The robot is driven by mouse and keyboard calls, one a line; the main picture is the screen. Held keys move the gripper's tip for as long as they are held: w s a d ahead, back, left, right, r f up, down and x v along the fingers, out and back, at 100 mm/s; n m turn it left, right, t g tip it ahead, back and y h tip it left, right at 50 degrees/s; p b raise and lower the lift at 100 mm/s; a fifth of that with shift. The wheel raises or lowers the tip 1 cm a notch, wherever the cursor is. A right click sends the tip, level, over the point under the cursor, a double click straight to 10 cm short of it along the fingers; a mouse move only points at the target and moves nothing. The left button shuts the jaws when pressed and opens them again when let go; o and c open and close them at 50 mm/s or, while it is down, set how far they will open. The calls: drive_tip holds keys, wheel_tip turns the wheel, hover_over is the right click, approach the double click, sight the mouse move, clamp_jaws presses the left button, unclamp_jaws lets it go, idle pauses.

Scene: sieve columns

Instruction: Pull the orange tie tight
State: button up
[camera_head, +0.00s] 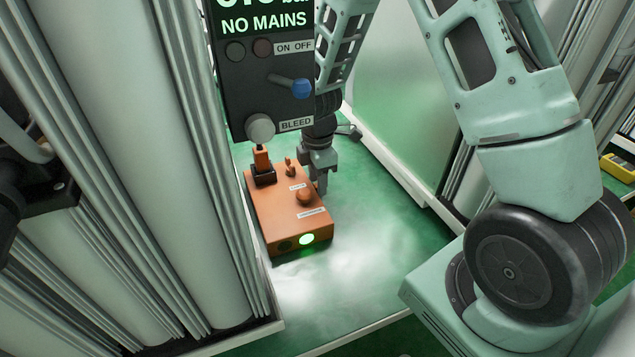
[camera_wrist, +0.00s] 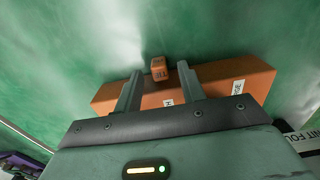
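My gripper (camera_head: 319,186) points down at the right side of an orange box (camera_head: 281,222) on the green floor. In the wrist view its two fingers (camera_wrist: 160,69) stand apart, with the orange box (camera_wrist: 215,87) behind them.
The box carries an orange knob (camera_head: 305,196), a lit green lamp (camera_head: 307,239) and an orange plug in a dark socket (camera_head: 264,176). A dark panel (camera_head: 262,80) reading NO MAINS hangs close to my arm. Pale cylinders (camera_head: 120,150) stand left. Floor in front is clear.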

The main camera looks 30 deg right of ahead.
drive_tip(key=shift+f, duration=0.65)
clamp_jaws()
drive_tip(key=d+p, duration=0.1)
drive_tip(key=d, duration=0.1)
drive_tip(key=s+d, duration=0.1)
drive_tip(key=d, duration=0.1)
drive_tip(key=shift+d+r+p, duration=0.15)
drive_tip(key=shift+d+p, duration=0.15)
drive_tip(key=shift+p, duration=0.05)
drive_tip(key=shift+d, duration=0.35)
unclamp_jaws()
drive_tip(key=shift+d, duration=0.1)
